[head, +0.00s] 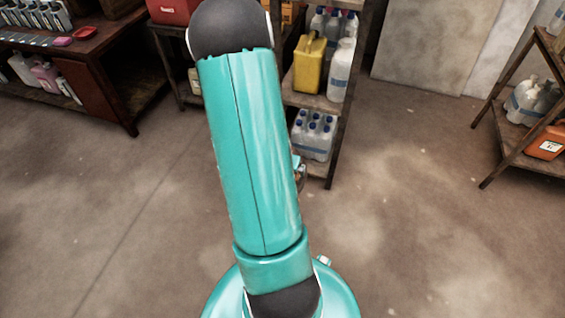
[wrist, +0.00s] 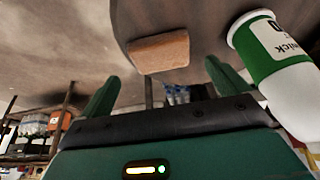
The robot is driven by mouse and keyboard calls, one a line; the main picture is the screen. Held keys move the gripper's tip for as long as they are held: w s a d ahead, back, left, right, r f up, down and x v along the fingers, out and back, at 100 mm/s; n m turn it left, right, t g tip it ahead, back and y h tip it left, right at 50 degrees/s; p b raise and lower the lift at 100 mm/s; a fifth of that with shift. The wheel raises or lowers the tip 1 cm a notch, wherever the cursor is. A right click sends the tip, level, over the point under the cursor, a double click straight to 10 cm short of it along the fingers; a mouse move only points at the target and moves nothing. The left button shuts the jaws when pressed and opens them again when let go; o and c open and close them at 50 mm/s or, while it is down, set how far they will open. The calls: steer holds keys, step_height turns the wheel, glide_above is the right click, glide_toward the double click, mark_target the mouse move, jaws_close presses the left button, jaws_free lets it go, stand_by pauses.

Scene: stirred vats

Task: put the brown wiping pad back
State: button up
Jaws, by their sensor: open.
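The brown wiping pad (wrist: 158,52) shows in the wrist view as a small light-brown block on a dark brown surface (wrist: 200,14). My gripper (wrist: 164,86) is open, its two green fingers spread apart. The pad shows beyond the fingertips, in line with the gap between them, and nothing is held. I cannot tell how far apart the pad and fingers are. The wrist picture appears upside down. In the head view my arm fills the middle, and neither gripper nor pad shows.
A green-and-white labelled container (wrist: 272,58) stands close to the right finger in the wrist view. In the head view, a shelf with a yellow canister (head: 309,64) stands behind my arm, a dark bench (head: 106,36) at left and a rack (head: 497,132) at right. Much floor (head: 430,230) is clear.

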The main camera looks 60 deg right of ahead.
steer(key=v, duration=0.5)
steer(key=shift+a+r, duration=0.1)
steer(key=shift+r, duration=0.25)
steer(key=w+a+r+n+t+y, duration=0.35)
steer(key=w+a+r+n, duration=0.45)
steer(key=w+a+r, duration=0.8)
steer(key=s+a+r+n, duration=0.4)
steer(key=a+r, duration=0.3)
steer(key=a, duration=0.3)
steer(key=s+a+r+n+t+y, duration=0.1)
steer(key=s+a+r+n, duration=0.3)
steer(key=a+r, duration=0.3)
steer(key=a, duration=0.4)
steer(key=shift+s, duration=0.1)
